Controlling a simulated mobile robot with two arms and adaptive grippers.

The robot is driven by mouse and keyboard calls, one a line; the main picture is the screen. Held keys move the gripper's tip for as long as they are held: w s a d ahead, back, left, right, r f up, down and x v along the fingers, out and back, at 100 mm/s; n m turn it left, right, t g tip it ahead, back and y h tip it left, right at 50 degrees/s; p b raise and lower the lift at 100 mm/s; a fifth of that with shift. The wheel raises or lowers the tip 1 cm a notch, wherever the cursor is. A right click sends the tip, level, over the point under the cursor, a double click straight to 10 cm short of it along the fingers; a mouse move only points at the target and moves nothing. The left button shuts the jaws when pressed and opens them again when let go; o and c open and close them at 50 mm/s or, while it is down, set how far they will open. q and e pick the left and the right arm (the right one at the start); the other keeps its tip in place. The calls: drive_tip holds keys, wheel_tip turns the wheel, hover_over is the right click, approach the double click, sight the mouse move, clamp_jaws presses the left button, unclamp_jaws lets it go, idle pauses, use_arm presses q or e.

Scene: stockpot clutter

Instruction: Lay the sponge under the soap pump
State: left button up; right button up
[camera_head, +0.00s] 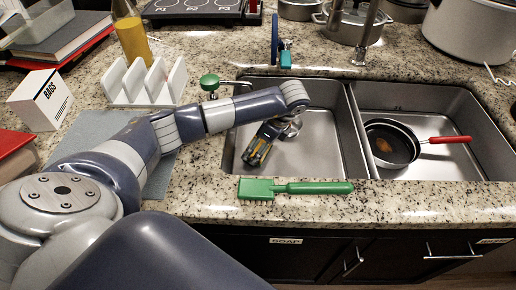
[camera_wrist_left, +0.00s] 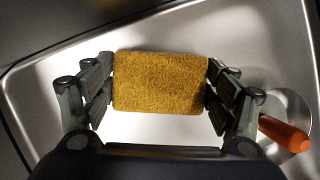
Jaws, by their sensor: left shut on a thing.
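The yellow sponge (camera_wrist_left: 160,82) is held flat between the two fingers of my left gripper (camera_wrist_left: 160,88) in the wrist view. In the head view the left gripper (camera_head: 262,145) hangs over the left sink basin, and only part of the sponge (camera_head: 256,154) shows between its dark fingers. The soap pump has a green knob (camera_head: 209,82) and a thin metal spout pointing right; it stands on the counter at the left basin's back left corner. Its base is partly hidden by my arm. The gripper is in front of and right of the pump. My right gripper is not in view.
A green scraper (camera_head: 295,188) lies on the front counter edge. A pan with a red handle (camera_head: 450,139) sits in the right basin. A white rack (camera_head: 146,82) stands left of the pump. An orange-handled thing (camera_wrist_left: 284,133) lies right of the gripper in the wrist view.

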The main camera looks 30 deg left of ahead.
use_arm(q)
drive_tip(key=o, duration=1)
drive_tip(key=shift+c, duration=0.2)
drive_tip(key=v, duration=0.5)
drive_tip(key=shift+w+r, duration=0.15)
drive_tip(key=shift+r, duration=0.15)
drive_tip(key=p+v, duration=0.2)
drive_tip(key=v, duration=0.4)
drive_tip(key=shift+d+r, duration=0.15)
drive_tip(key=shift+r, duration=0.1)
